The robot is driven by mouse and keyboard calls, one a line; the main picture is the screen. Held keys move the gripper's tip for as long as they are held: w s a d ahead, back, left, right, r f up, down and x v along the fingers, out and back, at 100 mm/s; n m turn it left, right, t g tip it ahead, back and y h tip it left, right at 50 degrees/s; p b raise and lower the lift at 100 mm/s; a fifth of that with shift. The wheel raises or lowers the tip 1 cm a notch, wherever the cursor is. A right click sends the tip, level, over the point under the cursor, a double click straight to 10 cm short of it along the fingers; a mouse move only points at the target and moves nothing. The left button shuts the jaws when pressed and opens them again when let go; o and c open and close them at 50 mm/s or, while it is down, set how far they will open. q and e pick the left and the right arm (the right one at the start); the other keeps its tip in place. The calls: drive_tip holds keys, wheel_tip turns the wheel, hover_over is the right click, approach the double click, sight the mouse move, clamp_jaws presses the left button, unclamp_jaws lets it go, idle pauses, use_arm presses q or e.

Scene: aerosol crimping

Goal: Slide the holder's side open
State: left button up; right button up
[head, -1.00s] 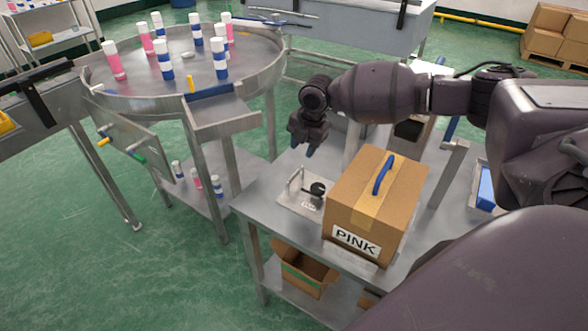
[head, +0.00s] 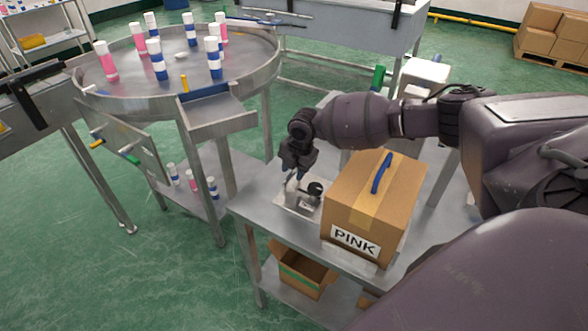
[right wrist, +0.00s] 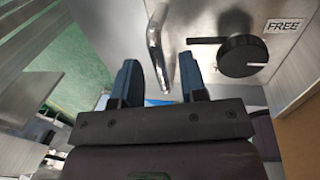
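The holder (head: 291,204) is a small metal fixture on the steel table, left of the cardboard box. It has a bent metal handle (right wrist: 155,42) and a black round knob (right wrist: 243,56) with a lever arm, which also shows in the head view (head: 315,189). A label reading FREE (right wrist: 283,25) is beside the knob. My right gripper (right wrist: 158,62) is open, its blue-grey fingers apart, with the handle's bar showing between and beyond the tips. In the head view my right gripper (head: 293,174) points down just above the holder. Contact with the handle cannot be told. My left gripper is out of view.
A cardboard box (head: 342,203) labelled PINK with a blue handle stands close right of the holder. A round steel turntable (head: 120,88) carries several pink and blue cans at the back left. An open carton (head: 303,277) sits on the lower shelf.

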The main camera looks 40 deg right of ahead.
drive_tip(key=c, duration=0.6)
clamp_jaws()
drive_tip(key=shift+w, duration=0.15)
drive_tip(key=w, duration=0.1)
drive_tip(key=w+a+b, duration=0.1)
drive_tip(key=w+b, duration=0.1)
drive_tip(key=shift+w+a+f, duration=0.25)
drive_tip(key=shift+a, duration=0.1)
drive_tip(key=shift+w+a+r+b, duration=0.1)
drive_tip(key=shift+w+a+b, duration=0.1)
drive_tip(key=shift+w, duration=0.2)
drive_tip(key=shift+w+a+b, duration=0.1)
drive_tip(key=shift+w+b, duration=0.1)
drive_tip(key=shift+w, duration=0.2)
drive_tip(key=shift+r, duration=0.25)
drive_tip(key=o, duration=0.6)
unclamp_jaws()
drive_tip(key=shift+w+a+f, duration=0.1)
drive_tip(key=shift+w, duration=0.05)
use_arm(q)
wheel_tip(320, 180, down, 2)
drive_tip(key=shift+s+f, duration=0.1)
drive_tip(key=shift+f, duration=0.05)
